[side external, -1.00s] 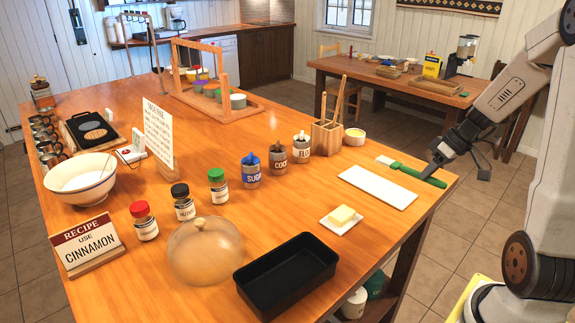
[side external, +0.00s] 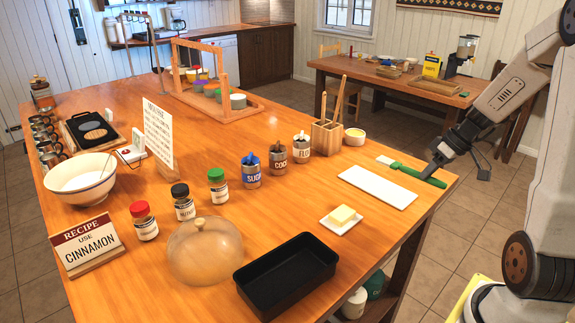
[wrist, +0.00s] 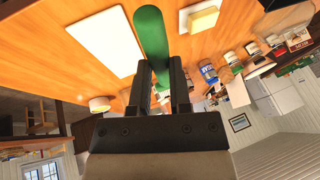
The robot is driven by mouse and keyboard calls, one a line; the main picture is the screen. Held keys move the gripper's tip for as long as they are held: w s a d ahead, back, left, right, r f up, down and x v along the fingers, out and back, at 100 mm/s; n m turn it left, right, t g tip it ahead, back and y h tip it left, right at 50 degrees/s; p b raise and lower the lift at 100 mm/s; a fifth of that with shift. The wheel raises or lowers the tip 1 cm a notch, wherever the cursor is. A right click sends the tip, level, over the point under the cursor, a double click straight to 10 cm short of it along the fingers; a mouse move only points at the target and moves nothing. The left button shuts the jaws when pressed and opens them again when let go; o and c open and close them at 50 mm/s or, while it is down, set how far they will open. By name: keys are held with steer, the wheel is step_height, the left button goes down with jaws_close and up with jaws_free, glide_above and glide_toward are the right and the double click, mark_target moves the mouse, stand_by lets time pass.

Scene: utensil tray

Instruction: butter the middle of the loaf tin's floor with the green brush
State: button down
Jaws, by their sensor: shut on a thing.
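The green brush (side external: 405,170) lies at the right end of the table, beside the white board, its pale bristle end pointing left. My gripper (side external: 433,179) is shut on its handle near the right end. In the wrist view the green handle (wrist: 151,35) runs up from between my two fingers (wrist: 164,90). The black loaf tin (side external: 287,277) stands at the front of the table, open and empty, its floor visible. A block of butter (side external: 343,214) sits on a small white dish (side external: 341,222) behind the tin's right end; it also shows in the wrist view (wrist: 202,18).
The white board (side external: 378,187) lies between brush and butter. A glass dome (side external: 205,250) stands left of the tin. Spice jars (side external: 217,186), canisters (side external: 277,158) and a wooden utensil holder (side external: 326,137) line the middle. Table is clear between board and butter dish.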

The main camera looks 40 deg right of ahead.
steer(key=shift+w, duration=0.1)
steer(key=w+a+r+m+g+y, duration=0.1)
steer(key=w+a+r+m+y, duration=0.2)
steer(key=a, duration=0.4)
steer(key=w+a+r+m+g+y, duration=0.2)
steer(key=w+a+m, duration=0.3)
steer(key=a+m, duration=0.3)
steer(key=shift+w+a+r+m+y, duration=0.3)
steer(key=shift+r+y, duration=0.2)
steer(key=shift+r, duration=0.25)
steer(key=shift+f, duration=0.2)
steer(key=shift+f, duration=3.35)
steer(key=shift+r, duration=0.1)
